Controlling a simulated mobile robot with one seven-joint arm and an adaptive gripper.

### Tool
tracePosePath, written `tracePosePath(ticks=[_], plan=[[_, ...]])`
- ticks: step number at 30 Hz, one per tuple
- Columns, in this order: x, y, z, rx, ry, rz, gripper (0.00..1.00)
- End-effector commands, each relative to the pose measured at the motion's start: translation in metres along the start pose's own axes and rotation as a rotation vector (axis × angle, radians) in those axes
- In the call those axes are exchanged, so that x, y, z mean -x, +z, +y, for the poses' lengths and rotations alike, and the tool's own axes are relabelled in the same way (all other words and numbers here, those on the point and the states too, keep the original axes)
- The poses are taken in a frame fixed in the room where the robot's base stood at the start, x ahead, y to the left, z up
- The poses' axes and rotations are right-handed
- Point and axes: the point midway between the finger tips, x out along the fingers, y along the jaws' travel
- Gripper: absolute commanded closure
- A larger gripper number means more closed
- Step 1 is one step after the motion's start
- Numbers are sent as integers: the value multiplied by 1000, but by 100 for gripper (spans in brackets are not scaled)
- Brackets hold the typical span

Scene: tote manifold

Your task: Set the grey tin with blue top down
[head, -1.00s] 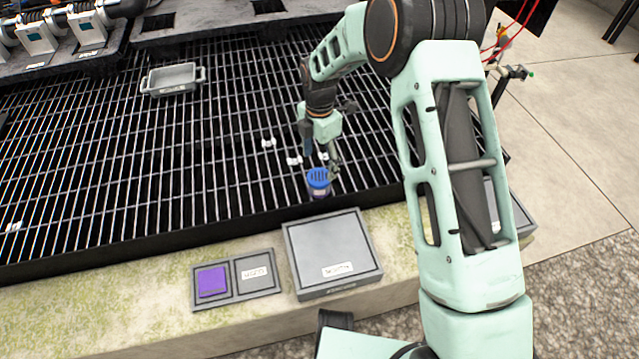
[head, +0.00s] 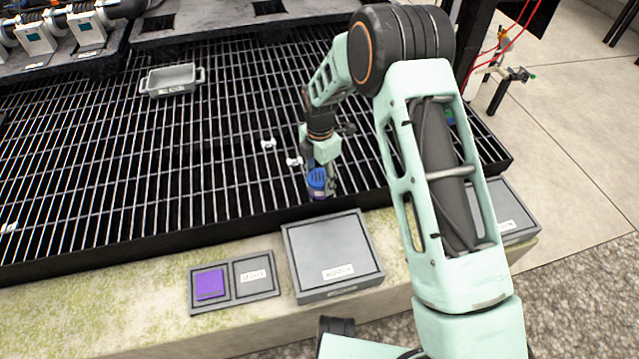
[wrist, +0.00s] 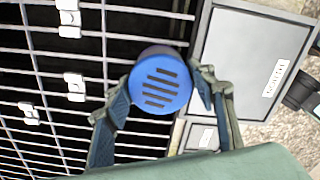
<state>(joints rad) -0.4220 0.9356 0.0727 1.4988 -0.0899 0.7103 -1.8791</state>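The tin (head: 318,194) has a round blue slotted top and a greyish-purple body. It is at the near edge of the black grate, just behind the grey lidded box. My gripper (head: 320,178) reaches down over it from above. In the wrist view the blue top of the tin (wrist: 161,84) faces the camera, between the two fingers of my gripper (wrist: 160,90). The fingers lie close against both sides, so it looks shut on the tin. The tin's underside is hidden, and I cannot tell whether it touches the grate.
The grey box (head: 330,250) with a label stands on the stone ledge. Left of it is a two-part tray (head: 235,299) with a purple square (head: 210,284). White clips (head: 268,143) sit on the grate. A grey tote (head: 172,80) is farther back. The grate's left is mostly clear.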

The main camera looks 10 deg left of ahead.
Motion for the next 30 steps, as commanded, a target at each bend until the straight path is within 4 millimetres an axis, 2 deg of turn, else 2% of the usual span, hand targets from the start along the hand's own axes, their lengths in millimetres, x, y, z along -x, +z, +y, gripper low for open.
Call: tracePosePath(ticks=[1,8,17,20,24,26,30], plan=[[0,0,0,0,0,0,56],[0,0,0,0,1,0,82],[5,0,1,0,2,0,82],[14,0,1,0,3,0,82],[37,1,1,-1,5,-1,82],[46,1,-9,-2,1,0,82],[77,1,-34,-3,2,0,82]])
